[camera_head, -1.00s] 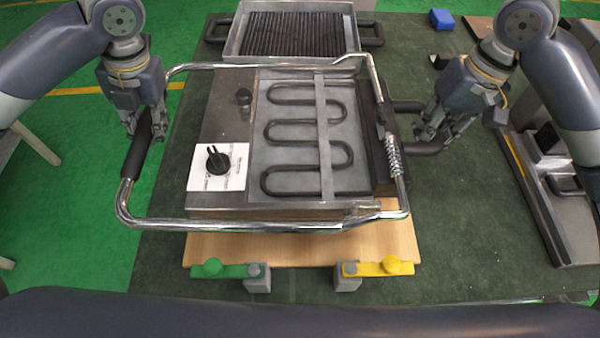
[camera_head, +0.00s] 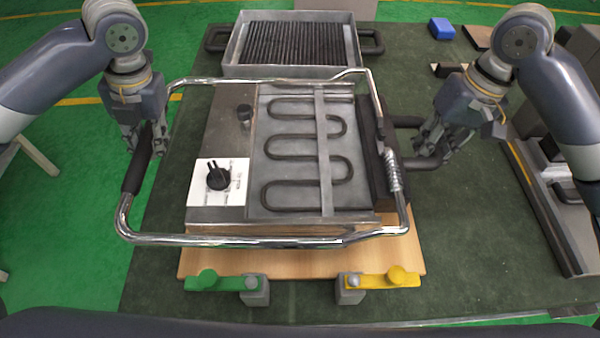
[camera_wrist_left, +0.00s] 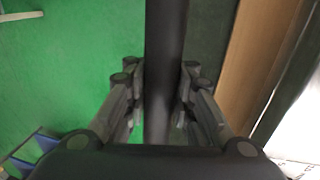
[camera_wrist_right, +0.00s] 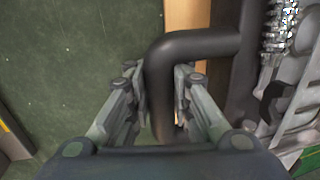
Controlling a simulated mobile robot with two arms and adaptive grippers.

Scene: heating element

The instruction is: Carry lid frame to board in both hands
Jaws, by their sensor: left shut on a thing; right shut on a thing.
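The lid frame (camera_head: 245,241) is a chrome tube loop around the flat heating unit, with a black grip (camera_head: 137,172) on its left side and a spring (camera_head: 391,170) on its right. My left gripper (camera_head: 146,138) is shut around that grip, which also runs between its fingers in the left wrist view (camera_wrist_left: 163,60). My right gripper (camera_head: 430,150) is shut on a bent black handle (camera_wrist_right: 195,45) beside the spring; I cannot tell whether it joins the frame or the unit. The wooden board (camera_head: 305,262) shows below the unit's front edge.
The heating unit (camera_head: 222,130) has a knob and a coiled element (camera_head: 305,146). A ribbed tray (camera_head: 295,72) with side handles stands behind. Green (camera_head: 225,282) and yellow (camera_head: 380,280) clamps sit at the board's front. A blue block (camera_head: 441,28) lies far right.

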